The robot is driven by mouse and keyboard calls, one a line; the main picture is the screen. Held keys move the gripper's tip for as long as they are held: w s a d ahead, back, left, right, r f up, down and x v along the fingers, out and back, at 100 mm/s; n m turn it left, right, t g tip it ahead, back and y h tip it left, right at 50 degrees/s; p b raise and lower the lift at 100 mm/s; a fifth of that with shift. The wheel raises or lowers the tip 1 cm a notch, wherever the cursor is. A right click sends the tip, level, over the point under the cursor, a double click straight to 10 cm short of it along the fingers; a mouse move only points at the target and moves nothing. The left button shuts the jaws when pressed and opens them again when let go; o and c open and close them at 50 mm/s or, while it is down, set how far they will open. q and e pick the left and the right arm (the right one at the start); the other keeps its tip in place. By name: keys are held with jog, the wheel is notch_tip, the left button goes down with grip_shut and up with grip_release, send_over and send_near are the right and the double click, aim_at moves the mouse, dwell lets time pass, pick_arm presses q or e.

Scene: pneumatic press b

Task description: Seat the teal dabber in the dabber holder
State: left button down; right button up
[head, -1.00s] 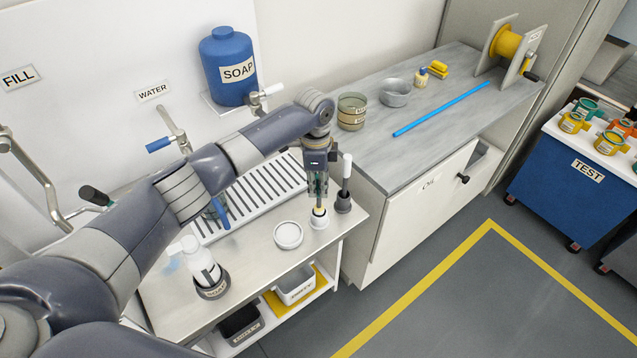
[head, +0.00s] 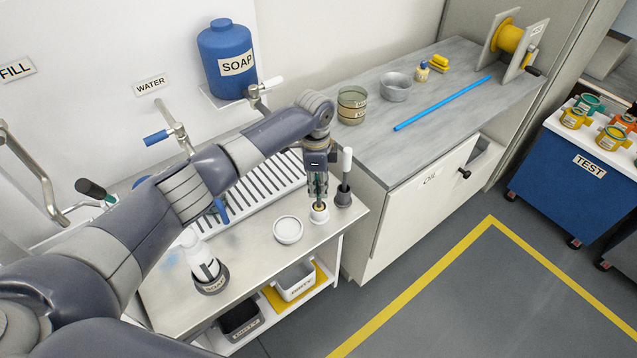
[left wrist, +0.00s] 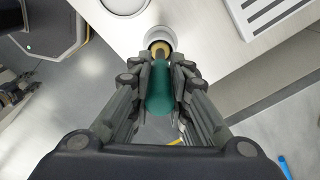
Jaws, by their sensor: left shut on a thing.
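My left gripper (head: 318,194) is shut on the teal dabber, above the front right part of the steel bench. In the left wrist view the teal body of the dabber (left wrist: 160,96) lies between the fingers, with its tan end pointing at the white dabber holder (left wrist: 158,34). In the head view the dabber holder (head: 319,214) stands on the bench directly under the gripper. The tan end is at the holder's mouth; how deep it sits I cannot tell. The fingers hide most of the dabber.
A white-handled tool stands in a dark holder (head: 343,196) close to the right of the gripper. A round white dish (head: 288,230) lies to the left, and a white bottle in a dark ring (head: 211,280) is farther left. A slotted drain tray (head: 262,190) lies behind.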

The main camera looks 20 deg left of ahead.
pick_arm(q)
jog(key=shift+f+b, duration=0.5)
jog(key=shift+f, duration=0.5)
jog(key=c, duration=1.4)
grip_release()
jog(key=shift+c, duration=0.2)
jog(key=shift+r, duration=0.15)
jog(key=r, duration=1.1)
jog(key=shift+a+r, duration=0.25)
jog(key=shift+r, duration=0.15)
